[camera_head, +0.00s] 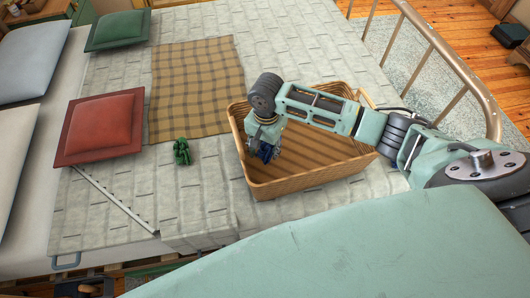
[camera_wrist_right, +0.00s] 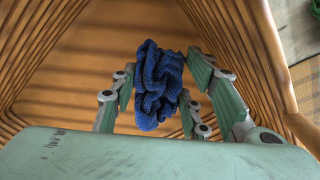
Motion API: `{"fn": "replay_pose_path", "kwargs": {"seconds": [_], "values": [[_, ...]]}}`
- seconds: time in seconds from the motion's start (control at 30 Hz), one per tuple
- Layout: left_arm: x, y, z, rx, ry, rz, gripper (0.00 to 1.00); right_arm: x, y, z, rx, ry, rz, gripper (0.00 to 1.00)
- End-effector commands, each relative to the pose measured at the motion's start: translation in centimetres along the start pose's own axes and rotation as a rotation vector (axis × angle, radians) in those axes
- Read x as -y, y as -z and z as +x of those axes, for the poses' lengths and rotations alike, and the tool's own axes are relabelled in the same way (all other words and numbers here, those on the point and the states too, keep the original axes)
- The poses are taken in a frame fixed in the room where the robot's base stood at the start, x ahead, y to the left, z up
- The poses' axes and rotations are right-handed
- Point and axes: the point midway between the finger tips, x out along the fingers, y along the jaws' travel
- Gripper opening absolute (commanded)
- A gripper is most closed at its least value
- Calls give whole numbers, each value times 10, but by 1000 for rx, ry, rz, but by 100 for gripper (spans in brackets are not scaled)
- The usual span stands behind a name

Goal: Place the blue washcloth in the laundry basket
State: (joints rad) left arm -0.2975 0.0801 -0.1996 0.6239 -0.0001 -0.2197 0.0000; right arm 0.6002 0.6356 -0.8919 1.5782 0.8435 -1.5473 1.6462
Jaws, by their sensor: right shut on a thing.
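The blue washcloth (camera_wrist_right: 158,84) is a crumpled dark blue cloth between the fingers of my right gripper (camera_wrist_right: 160,95). In the head view the right gripper (camera_head: 264,150) points down over the left part of the laundry basket (camera_head: 300,190), and a bit of the blue washcloth (camera_head: 265,152) shows at its fingertips. The laundry basket is a tan slatted rectangular basket on the bed. In the right wrist view its slatted inner walls (camera_wrist_right: 35,50) surround the cloth. I cannot tell whether the cloth touches the basket floor. My left gripper is not in view.
The basket stands on the grey-white bedspread (camera_head: 200,200). Left of it lie a small green figure (camera_head: 182,151), a red cushion (camera_head: 103,126) and a brown plaid blanket (camera_head: 190,85). A green cushion (camera_head: 117,28) lies farther back. A metal bed rail (camera_head: 450,55) runs at the right.

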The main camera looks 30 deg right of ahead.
Motion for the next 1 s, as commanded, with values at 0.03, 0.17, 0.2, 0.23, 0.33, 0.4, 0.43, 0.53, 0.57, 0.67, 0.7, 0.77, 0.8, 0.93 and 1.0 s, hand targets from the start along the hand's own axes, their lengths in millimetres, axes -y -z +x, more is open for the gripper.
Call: {"fn": "replay_pose_path", "kwargs": {"seconds": [0.03,0.17,0.2,0.23,0.33,0.4,0.43,0.53,0.57,0.67,0.7,0.77,0.8,0.93,1.0], "values": [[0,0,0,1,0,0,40,4,-1,2,-1,0,0,33],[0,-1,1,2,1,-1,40,6,-2,12,0,-2,0,33],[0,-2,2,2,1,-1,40,6,-2,18,0,-3,0,33],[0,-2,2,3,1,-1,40,6,-2,23,0,-3,0,33],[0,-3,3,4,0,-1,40,6,-2,37,-1,-2,0,33],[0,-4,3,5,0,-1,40,6,-2,42,-1,-1,-1,33],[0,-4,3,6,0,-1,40,6,-2,43,-1,0,-1,33],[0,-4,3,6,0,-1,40,6,-2,44,-1,1,-1,33],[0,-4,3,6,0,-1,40,6,-2,44,-1,1,-1,33],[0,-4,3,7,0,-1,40,6,-2,44,-1,1,-1,33],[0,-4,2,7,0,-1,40,6,-2,44,-1,0,-1,33],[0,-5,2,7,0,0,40,6,-2,46,-1,0,-1,33],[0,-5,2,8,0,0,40,6,-2,47,-1,-1,-1,33],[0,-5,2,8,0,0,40,6,-2,47,-1,0,-1,50],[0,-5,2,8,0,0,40,6,-2,47,-1,0,-1,50]]}}
